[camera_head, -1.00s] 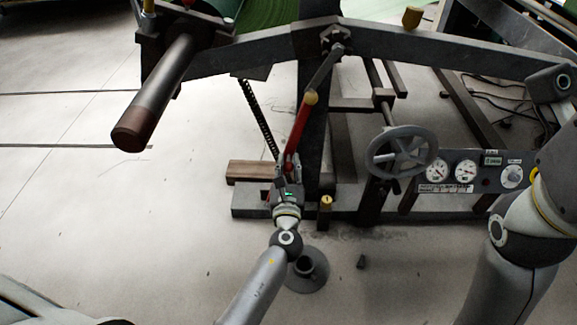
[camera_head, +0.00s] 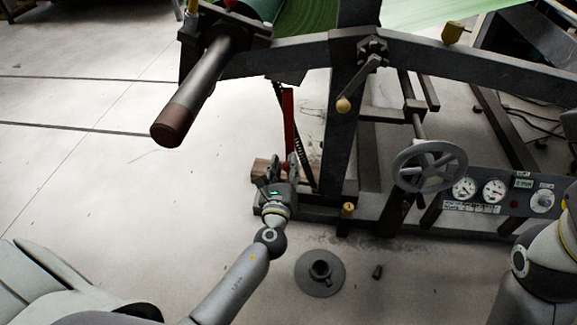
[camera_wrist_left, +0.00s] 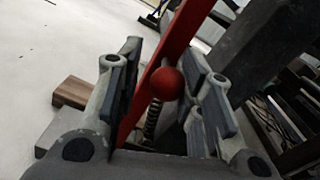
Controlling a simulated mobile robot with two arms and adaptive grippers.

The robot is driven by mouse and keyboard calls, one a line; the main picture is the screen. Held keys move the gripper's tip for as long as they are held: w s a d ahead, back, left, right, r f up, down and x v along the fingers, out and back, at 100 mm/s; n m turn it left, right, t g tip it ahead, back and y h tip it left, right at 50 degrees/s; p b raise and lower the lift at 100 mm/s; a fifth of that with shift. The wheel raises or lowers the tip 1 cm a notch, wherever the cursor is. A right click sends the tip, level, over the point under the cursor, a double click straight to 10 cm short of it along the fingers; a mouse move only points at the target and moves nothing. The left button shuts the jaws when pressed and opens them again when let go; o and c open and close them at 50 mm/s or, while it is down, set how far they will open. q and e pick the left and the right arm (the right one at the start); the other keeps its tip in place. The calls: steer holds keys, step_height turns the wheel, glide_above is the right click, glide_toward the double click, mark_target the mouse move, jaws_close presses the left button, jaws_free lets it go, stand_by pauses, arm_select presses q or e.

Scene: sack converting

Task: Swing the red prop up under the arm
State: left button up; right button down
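The red prop (camera_head: 289,118) stands nearly upright below the left part of the machine's grey arm (camera_head: 285,58). Its top end is close under a dark bracket on that arm; I cannot tell if they touch. My left gripper (camera_head: 276,168) is low on the prop, near the base. In the left wrist view the prop (camera_wrist_left: 180,35) runs up between the fingers, with a red ball knob (camera_wrist_left: 167,83) on it. The fingers (camera_wrist_left: 166,88) stand apart on both sides, with gaps visible. The prop's lower end is hidden. My right gripper is out of view.
A dark shaft with a brown end (camera_head: 172,124) juts out at upper left. A crank knob (camera_head: 343,105), handwheel (camera_head: 429,166) and gauge panel (camera_head: 500,193) are to the right. A round grey foot (camera_head: 320,273) stands on the floor. Floor at left is clear.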

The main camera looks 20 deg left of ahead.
arm_select(q)
steer(key=shift+o, duration=0.8)
steer(key=shift+a+r, duration=0.1)
steer(key=shift+s, duration=0.15)
steer(key=shift+s+d, duration=0.25)
steer(key=shift+s, duration=0.05)
steer(key=v, duration=1.1)
steer(key=shift+r, duration=0.1)
